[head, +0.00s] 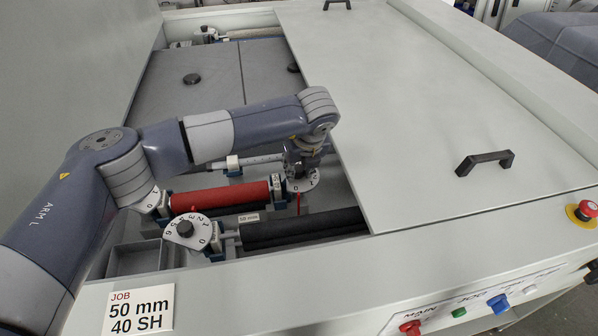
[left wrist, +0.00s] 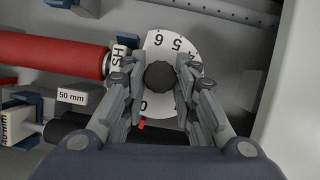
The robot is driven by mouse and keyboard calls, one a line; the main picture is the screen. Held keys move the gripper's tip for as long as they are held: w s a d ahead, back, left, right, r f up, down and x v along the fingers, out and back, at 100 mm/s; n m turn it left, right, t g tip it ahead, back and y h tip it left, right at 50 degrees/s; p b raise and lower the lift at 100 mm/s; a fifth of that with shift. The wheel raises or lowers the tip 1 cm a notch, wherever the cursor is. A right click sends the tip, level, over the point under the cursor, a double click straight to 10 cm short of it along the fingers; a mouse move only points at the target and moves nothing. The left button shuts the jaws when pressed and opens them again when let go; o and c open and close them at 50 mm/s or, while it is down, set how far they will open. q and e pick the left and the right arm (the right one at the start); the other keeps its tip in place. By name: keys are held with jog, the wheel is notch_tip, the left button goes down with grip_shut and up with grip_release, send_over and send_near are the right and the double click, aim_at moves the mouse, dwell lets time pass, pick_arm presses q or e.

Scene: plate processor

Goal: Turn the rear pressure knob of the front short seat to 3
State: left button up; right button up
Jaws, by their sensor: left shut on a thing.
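My left gripper (head: 303,160) reaches down over a white numbered dial (head: 303,184) at the right end of the red roller (head: 220,196). In the left wrist view its fingers (left wrist: 160,88) are shut on the black knob (left wrist: 160,73) at the dial's centre, one finger on each side. The dial (left wrist: 156,42) shows 6, 5 and part of a 4 at the top and 0 at the bottom left. A small red mark (left wrist: 141,125) lies just below the 0. The fingers hide the dial's sides. My right gripper is out of view.
Another numbered dial (head: 190,231) stands at front left, beside the black roller (head: 300,228) with its 50 mm label (left wrist: 72,96). A large cover (head: 430,110) with black handles closes off the right. A job card (head: 138,308) reads 50 mm, 40 SH.

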pick_arm(q)
jog(key=m+h+b, duration=0.1)
jog(key=m+b, duration=0.1)
jog(key=b, duration=0.1)
jog(key=m+h+b, duration=0.1)
jog(key=m+b, duration=0.2)
jog(key=b, duration=0.1)
jog(key=m+h+b, duration=0.1)
jog(key=m+b, duration=0.2)
jog(key=b, duration=0.1)
jog(key=shift+a+f, duration=0.25)
jog(key=shift+r+m+h+b, duration=0.1)
jog(key=shift+m+h+b, duration=0.4)
jog(key=shift+m, duration=0.4)
jog(key=m+g+b, duration=0.1)
jog(key=m, duration=0.1)
jog(key=shift+w+a+r+m+h, duration=0.1)
jog(key=shift+m+h, duration=0.2)
jog(key=m+g, duration=0.1)
jog(key=m, duration=0.2)
jog(key=shift+w+r+m+h, duration=0.1)
jog(key=shift+r+m+h, duration=0.05)
jog(key=shift+m+h, duration=0.25)
jog(key=m+g+p, duration=0.1)
jog(key=m, duration=0.2)
jog(key=shift+w+h+p, duration=0.1)
jog(key=shift+h+p, duration=0.2)
jog(key=shift+m+g+p, duration=0.45)
jog(key=shift+m+g, duration=0.25)
jog(key=shift+m, duration=0.7)
